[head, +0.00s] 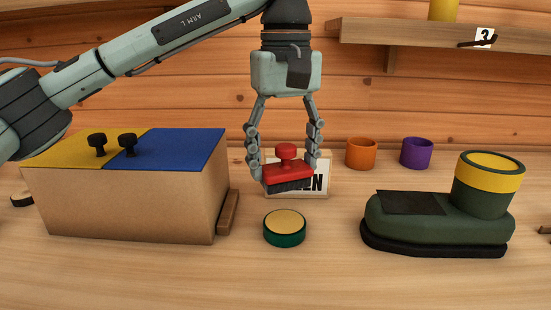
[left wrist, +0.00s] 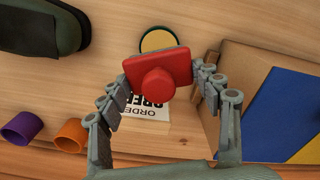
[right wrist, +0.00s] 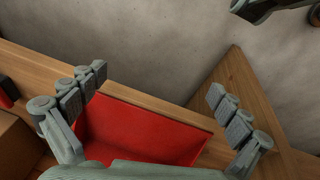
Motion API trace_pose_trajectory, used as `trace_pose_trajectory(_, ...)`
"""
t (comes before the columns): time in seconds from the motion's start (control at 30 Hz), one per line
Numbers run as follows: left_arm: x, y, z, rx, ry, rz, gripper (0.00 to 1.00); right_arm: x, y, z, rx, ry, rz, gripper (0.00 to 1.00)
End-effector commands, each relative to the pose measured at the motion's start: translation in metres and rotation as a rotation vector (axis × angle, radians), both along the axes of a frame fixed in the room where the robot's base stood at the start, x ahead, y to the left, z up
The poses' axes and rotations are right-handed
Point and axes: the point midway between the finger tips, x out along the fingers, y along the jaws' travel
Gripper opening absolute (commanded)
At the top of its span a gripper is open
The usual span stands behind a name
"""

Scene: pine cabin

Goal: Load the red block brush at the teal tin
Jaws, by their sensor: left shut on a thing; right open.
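The red block brush (head: 287,171) has a round knob on top and dark bristles below. My left gripper (head: 287,172) is shut on it and holds it level above the table. The teal tin (head: 284,234), round with a yellowish top, stands on the table below and slightly nearer than the brush. In the left wrist view the brush (left wrist: 160,73) sits between the fingers and hides part of the tin (left wrist: 158,39). My right gripper (right wrist: 155,95) is open and shows only in the right wrist view, over a red surface.
A box with yellow and blue lids (head: 130,190) stands left. A green boot (head: 410,225) with a yellow collar stands right. A card (head: 318,180) leans behind the brush. Orange (head: 361,154) and purple (head: 416,153) cups stand at the back. The table in front of the tin is clear.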

Motion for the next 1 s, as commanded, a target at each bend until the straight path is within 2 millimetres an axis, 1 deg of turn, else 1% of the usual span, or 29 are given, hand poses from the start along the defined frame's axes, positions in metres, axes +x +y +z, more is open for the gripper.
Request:
trace_pose_trajectory(0.17,0.000,0.000,-0.012,0.000,0.000,0.000,0.19,0.003,-0.001,0.013,-0.009,-0.012,0.001,1.00)
trace_pose_trajectory(0.43,0.000,0.000,-0.031,0.000,-0.001,0.000,0.19,0.003,-0.002,0.046,-0.028,-0.029,0.001,1.00)
trace_pose_trajectory(0.7,0.000,0.000,-0.047,-0.001,0.000,0.000,0.19,-0.002,-0.003,0.077,-0.044,-0.042,-0.002,1.00)
trace_pose_trajectory(0.9,0.000,0.000,-0.056,-0.001,-0.001,0.000,0.19,-0.006,-0.004,0.096,-0.054,-0.052,-0.004,1.00)
trace_pose_trajectory(1.0,0.000,0.000,-0.058,-0.001,0.000,0.000,0.19,-0.008,-0.004,0.101,-0.056,-0.052,-0.006,1.00)
